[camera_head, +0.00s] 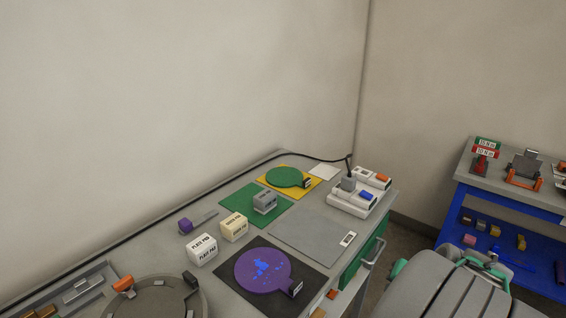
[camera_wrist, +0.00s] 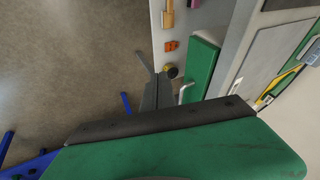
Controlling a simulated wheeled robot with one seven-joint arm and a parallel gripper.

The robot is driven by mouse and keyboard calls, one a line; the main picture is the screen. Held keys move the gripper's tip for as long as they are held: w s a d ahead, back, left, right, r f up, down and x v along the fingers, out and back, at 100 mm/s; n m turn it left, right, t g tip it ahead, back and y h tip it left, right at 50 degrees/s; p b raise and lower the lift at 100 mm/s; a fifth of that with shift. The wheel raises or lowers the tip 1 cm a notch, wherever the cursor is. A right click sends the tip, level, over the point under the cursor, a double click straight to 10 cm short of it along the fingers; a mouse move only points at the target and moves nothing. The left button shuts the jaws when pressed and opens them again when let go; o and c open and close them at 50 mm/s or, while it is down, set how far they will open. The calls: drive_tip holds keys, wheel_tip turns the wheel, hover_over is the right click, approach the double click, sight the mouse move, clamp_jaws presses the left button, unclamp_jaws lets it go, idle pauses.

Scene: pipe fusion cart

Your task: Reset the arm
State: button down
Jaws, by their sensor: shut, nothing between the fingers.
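My gripper (camera_wrist: 158,88) shows in the wrist view as dark narrow fingers, closed together with nothing between them, beyond the green and dark grey end of my arm. It hangs over the open floor, beside the cart's green drawer front (camera_wrist: 202,68) and apart from the cart top. In the head view a grey and green part, likely my arm, fills the lower right; the fingertips cannot be made out there.
The grey cart (camera_head: 222,219) holds a purple disc plate (camera_head: 262,270), a green disc plate (camera_head: 284,177), small boxes and a white switch unit (camera_head: 352,203). A blue bench (camera_head: 500,207) with tools stands at right. Bare floor (camera_wrist: 75,60) lies between them.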

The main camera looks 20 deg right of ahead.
drive_tip(key=s+a+f+g+y, duration=0.1)
drive_tip(key=s+a+f+g, duration=0.1)
drive_tip(key=s+a+g, duration=0.6)
drive_tip(key=w+a+r+n+t, duration=0.1)
drive_tip(key=w+a+r+n, duration=0.2)
drive_tip(key=a, duration=0.4)
drive_tip(key=w+a+r+n+t+p, duration=0.1)
drive_tip(key=w+a+r+n, duration=0.3)
drive_tip(key=a, duration=0.4)
drive_tip(key=w+a+r+n+t+p, duration=0.1)
drive_tip(key=w+a+r+n+t, duration=0.2)
drive_tip(key=a, duration=0.4)
drive_tip(key=shift+w+a+r+n, duration=0.2)
drive_tip(key=shift+a+r+n, duration=0.05)
drive_tip(key=shift+r+n, duration=0.25)
